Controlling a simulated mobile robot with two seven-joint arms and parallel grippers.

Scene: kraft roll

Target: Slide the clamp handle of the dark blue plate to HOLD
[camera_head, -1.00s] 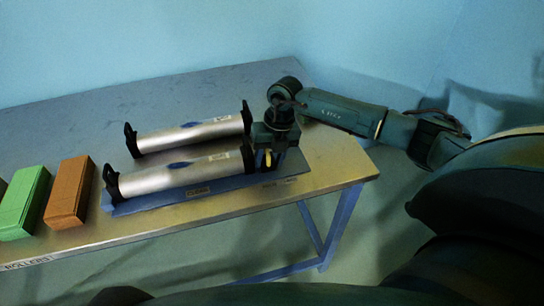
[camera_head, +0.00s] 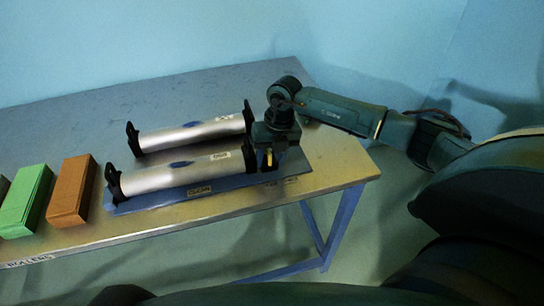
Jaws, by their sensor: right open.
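The dark blue plate (camera_head: 150,203) lies near the front edge of the table, with a silver roller (camera_head: 180,175) held between black end brackets above it. A yellow part (camera_head: 269,161), perhaps the clamp handle, shows at the plate's right end, right under my right gripper (camera_head: 270,158). My right gripper points down there and is open. The fingertips are small and dark, and I cannot tell whether they touch the yellow part. A label (camera_head: 199,190) sits on the plate's front edge; its lettering is not readable. My left gripper is not in view.
A second silver roller (camera_head: 190,134) with black brackets lies behind the first. An orange-brown block (camera_head: 72,190) and a green block (camera_head: 27,200) stand at the left on the metal table (camera_head: 130,228). The table's back left is clear.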

